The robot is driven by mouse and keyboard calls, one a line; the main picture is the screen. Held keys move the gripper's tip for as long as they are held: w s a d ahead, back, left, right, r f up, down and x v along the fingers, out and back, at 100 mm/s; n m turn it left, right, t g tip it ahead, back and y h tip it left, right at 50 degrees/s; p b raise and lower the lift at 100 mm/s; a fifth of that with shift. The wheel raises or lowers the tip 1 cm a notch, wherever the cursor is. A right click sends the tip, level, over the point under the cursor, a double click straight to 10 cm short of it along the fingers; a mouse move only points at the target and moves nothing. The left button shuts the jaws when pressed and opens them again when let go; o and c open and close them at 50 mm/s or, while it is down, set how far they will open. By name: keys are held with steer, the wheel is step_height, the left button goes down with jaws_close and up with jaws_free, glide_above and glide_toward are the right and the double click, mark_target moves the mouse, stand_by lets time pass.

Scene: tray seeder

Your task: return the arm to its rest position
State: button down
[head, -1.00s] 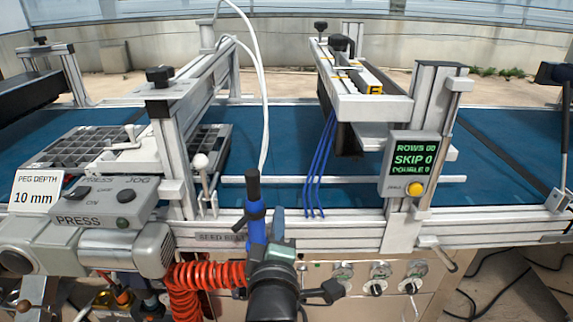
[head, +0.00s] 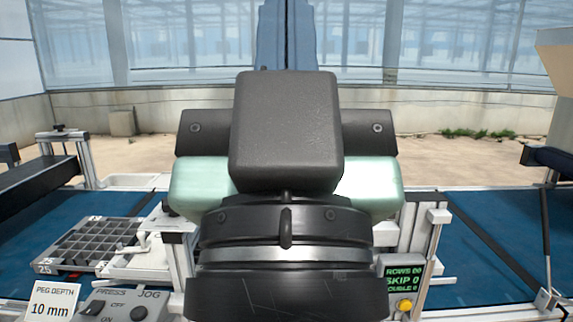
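My gripper (head: 285,135) is raised close in front of the camera. It shows as a dark block with pale green parts on both sides, above a black wrist with a silver ring. It fills the middle of the view. Its fingertips are hidden, so I cannot see whether it is open or shut or holds anything.
The blue belt (head: 480,215) runs behind my arm. A grey grid tray (head: 90,243) lies at left, above the press-jog box (head: 120,303) and the peg depth sign (head: 52,300). The counter display (head: 401,279) stands at right. My arm hides the middle of the machine.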

step_height(320, 180, up, 13)
steer(key=p, duration=1.1)
steer(key=shift+r, duration=0.15)
stand_by(0.3)
